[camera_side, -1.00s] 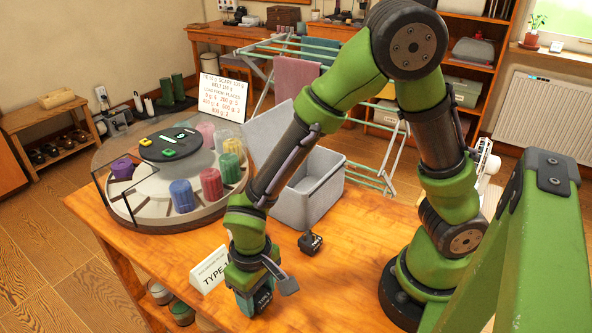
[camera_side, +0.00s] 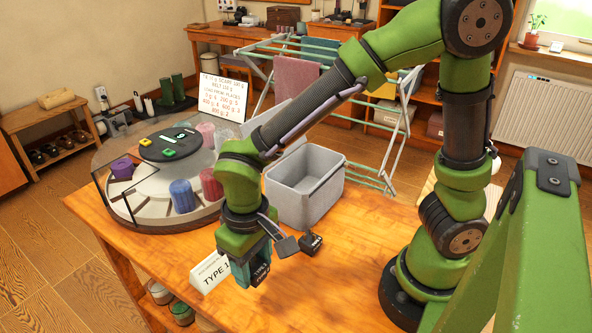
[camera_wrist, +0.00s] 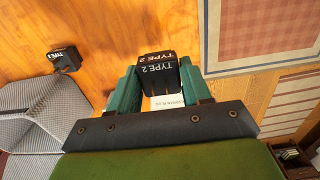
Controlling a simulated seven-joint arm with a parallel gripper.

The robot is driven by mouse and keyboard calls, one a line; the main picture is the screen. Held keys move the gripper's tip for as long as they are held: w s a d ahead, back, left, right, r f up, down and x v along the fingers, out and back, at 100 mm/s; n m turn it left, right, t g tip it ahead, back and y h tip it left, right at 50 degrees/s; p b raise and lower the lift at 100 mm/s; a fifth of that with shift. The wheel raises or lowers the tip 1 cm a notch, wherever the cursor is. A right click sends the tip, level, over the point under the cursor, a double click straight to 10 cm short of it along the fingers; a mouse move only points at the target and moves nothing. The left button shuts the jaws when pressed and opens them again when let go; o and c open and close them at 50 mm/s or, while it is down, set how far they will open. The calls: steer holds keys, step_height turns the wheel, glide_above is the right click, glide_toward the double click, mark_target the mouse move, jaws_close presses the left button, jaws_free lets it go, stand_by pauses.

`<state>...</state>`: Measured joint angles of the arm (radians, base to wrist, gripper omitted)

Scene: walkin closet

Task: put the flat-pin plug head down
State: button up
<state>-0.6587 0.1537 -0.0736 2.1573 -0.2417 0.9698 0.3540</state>
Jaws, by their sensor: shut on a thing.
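My gripper (camera_side: 250,274) is shut on a black plug head (camera_wrist: 158,68) with white "TYPE 2" lettering, held between the two teal fingers in the wrist view. The held plug head (camera_side: 260,273) also shows in the side view, seemingly raised above the wooden table.
A grey bin (camera_side: 306,190) stands behind my gripper. A round carousel (camera_side: 150,205) with coloured cylinders fills the table's left part. The table's front right (camera_side: 335,285) is clear. A drying rack (camera_side: 370,150) stands behind the table.

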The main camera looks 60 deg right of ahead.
step_height(320, 180, up, 8)
steer(key=shift+f, duration=0.1)
steer(key=w+d, duration=0.2)
steer(key=d, duration=0.2)
steer(key=w+d, duration=0.3)
steer(key=d, duration=0.2)
steer(key=w+d, duration=0.2)
steer(key=d, duration=0.2)
steer(key=shift+w+d+f, duration=0.2)
steer(key=shift+d+f, duration=0.05)
steer(key=shift+d, duration=0.1)
steer(key=shift+c, duration=0.7)
steer(key=d, duration=0.8)
steer(key=w+d, duration=0.1)
steer(key=d, duration=0.4)
jaws_close()
steer(key=f, duration=1)
steer(key=shift+s+d+f, duration=0.1)
steer(key=shift+d+f, duration=0.3)
steer(key=shift+f, duration=2.15)
